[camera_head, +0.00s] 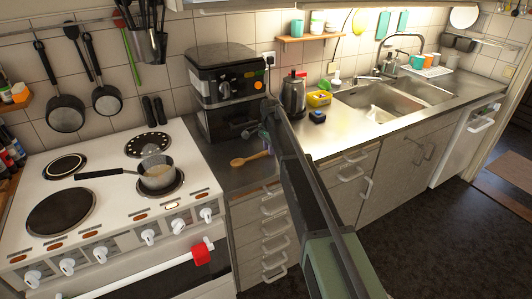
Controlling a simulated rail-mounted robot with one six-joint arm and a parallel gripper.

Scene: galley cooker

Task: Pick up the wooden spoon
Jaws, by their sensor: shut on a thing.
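The wooden spoon (241,161) is on the steel counter between the stove and the drawers' front edge, below the coffee machine. Its bowl points left and its handle runs right to my gripper. My gripper (268,146) is at the handle end, small and partly hidden by my own arm. It is shut on the spoon's handle. I cannot tell whether the spoon touches the counter or is slightly above it.
A pot (157,176) with a long handle stands on the stove (110,212) to the left. A coffee machine (222,82) stands close behind the spoon. A kettle (293,96) and yellow box (319,98) are right, before the sink (378,99).

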